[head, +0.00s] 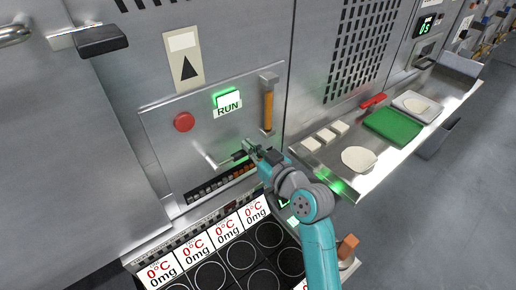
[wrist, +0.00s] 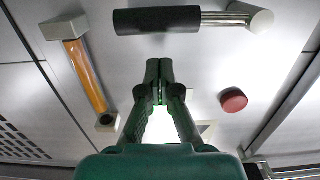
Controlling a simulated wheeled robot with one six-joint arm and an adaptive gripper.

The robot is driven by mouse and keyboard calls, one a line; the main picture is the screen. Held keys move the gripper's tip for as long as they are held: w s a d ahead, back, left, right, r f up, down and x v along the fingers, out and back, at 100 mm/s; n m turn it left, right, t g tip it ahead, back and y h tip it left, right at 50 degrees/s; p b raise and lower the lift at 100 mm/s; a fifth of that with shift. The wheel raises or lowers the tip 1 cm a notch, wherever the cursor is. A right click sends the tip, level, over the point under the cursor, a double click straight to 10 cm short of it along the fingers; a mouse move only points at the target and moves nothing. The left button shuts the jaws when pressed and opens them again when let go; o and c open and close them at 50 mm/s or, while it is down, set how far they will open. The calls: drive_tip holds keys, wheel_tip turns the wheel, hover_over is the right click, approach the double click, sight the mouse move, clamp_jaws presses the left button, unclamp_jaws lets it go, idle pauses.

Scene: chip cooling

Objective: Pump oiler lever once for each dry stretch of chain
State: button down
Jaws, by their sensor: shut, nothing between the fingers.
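The oiler lever has a black grip (wrist: 157,20) on a silver rod (head: 220,162), low on the steel panel. It lies nearly level in the wrist view. My gripper (head: 250,148) is shut and empty at the right end of the lever in the head view; its fingertips (wrist: 160,68) point at the black grip with a gap in the picture. I cannot tell whether they touch. The chain window (head: 205,192) below the lever shows grey links at left and brown links at right, partly hidden by my arm at the right end.
An orange sight glass (head: 268,108), a lit green RUN sign (head: 228,102) and a red button (head: 183,122) are on the panel. Trays with 0°C and 0mg labels (head: 194,246) lie below. A steel shelf (head: 365,182) at right holds a green board (head: 393,126) and pale pieces.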

drive_tip(key=shift+w+a+f, duration=0.15)
drive_tip(key=shift+f, duration=0.9)
wheel_tip(320, 180, down, 7)
drive_tip(key=m, duration=0.6)
drive_tip(key=shift+s+a+m, duration=0.2)
drive_tip(key=shift+m, duration=0.2)
drive_tip(key=shift+f, duration=0.15)
